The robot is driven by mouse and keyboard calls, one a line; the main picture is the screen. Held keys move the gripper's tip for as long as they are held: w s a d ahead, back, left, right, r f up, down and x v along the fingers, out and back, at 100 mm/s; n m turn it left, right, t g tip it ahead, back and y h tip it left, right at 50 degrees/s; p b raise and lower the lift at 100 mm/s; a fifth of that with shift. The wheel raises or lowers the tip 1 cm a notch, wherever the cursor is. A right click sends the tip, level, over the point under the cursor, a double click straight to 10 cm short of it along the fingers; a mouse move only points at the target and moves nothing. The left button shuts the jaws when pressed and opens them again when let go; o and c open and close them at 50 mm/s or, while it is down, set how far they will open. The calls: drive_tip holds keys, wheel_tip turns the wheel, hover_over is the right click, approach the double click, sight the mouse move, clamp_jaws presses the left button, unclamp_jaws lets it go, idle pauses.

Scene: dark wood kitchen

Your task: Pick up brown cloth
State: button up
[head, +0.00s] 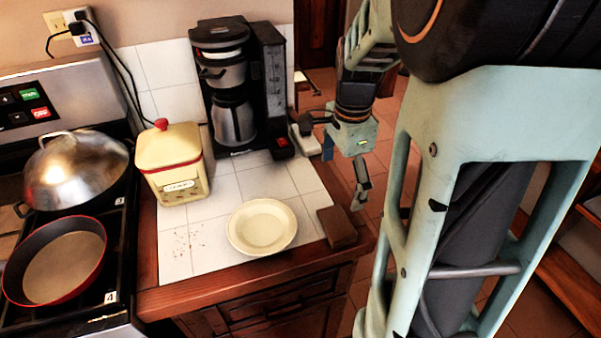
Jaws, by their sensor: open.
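The brown cloth (337,227) looks like a small folded rectangle. It lies on the white tiled counter near its front right corner, just right of a cream plate. My gripper (345,178) is open, with nothing visible between its fingers. It is in the air at the counter's right edge, above and behind the cloth in the picture, and apart from it. One finger points down toward the cloth; the other shows only partly at the left of the gripper body.
The cream plate (262,227) sits left of the cloth. A yellow canister (172,170) and a black coffee maker (232,85) stand behind. The stove at left holds a domed wok (75,170) and a red-rimmed pan (60,262). Right of the counter is open tiled floor.

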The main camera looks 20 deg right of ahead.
sight(337, 222)
drive_tip(key=shift+g, duration=0.3)
drive_tip(key=f, duration=0.3)
drive_tip(key=s+f, duration=0.1)
drive_tip(key=f, duration=0.7)
drive_tip(key=shift+s+a+f+b, duration=0.25)
drive_tip(key=shift+b, duration=0.05)
drive_tip(key=c, duration=1.1)
